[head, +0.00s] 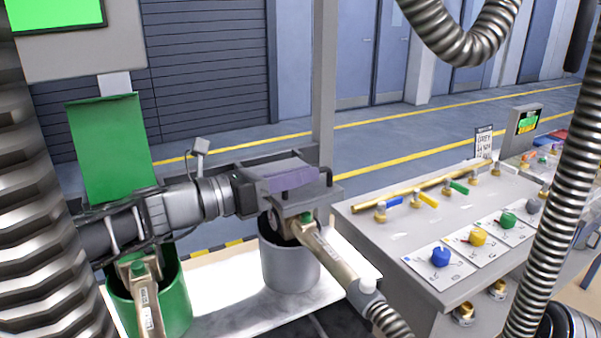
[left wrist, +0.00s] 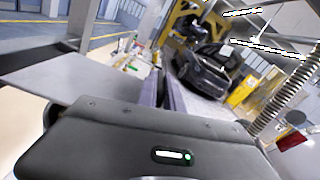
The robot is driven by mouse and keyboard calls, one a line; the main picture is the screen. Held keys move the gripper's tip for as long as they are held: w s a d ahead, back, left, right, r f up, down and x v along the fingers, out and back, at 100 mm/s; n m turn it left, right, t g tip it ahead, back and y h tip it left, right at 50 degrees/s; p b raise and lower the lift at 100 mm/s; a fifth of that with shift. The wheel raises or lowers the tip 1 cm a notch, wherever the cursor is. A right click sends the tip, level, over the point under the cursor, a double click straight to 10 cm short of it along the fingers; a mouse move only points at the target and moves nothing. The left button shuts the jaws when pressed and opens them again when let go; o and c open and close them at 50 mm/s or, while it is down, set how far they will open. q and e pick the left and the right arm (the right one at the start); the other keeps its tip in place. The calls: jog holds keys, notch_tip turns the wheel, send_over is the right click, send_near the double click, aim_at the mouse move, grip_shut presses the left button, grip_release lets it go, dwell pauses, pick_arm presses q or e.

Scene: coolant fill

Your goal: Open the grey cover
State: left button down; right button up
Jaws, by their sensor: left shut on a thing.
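The grey cover (head: 327,194) lies roughly level above the grey bin (head: 290,265), behind the nozzle there. My left gripper (head: 293,180) reaches in from the left, its purple-padded fingers at the cover. It is shut on the cover; the exact grip is partly hidden. In the left wrist view, the fingers (left wrist: 176,100) are close together, with the cover's grey plate (left wrist: 75,78) spreading beside them. A dark handle shows at the cover's right edge in the head view. My right gripper is not in view.
A green cover (head: 110,150) stands upright behind a green bin (head: 178,300). Hose nozzles (head: 335,262) hang at both bins. A grey bench (head: 375,235) with coloured valves and knobs stands right. A post (head: 324,80) rises behind the grey cover. Floor behind is clear.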

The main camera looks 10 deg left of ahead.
pick_arm(q)
jog(key=r+n+p, duration=0.1)
jog(key=r+p, duration=0.1)
jog(key=p, duration=0.1)
jog(key=w+a+r+n+p, duration=0.1)
jog(key=r+p, duration=0.1)
jog(key=p, duration=0.1)
jog(key=w+r+n+p, duration=0.1)
jog(key=r+p, duration=0.1)
jog(key=p, duration=0.1)
jog(key=shift+w+a+n, duration=0.1)
jog(key=shift+a+n, duration=0.2)
jog(key=shift+a, duration=0.05)
jog(key=w+p, duration=0.1)
jog(key=w+a+r+p, duration=0.1)
jog(key=shift+a+r+p, duration=0.15)
jog(key=shift+r+p, duration=0.15)
jog(key=shift+s, duration=0.1)
jog(key=c, duration=1.5)
grip_release()
jog(key=shift+b+v, duration=0.9)
jog(key=shift+v, duration=2.95)
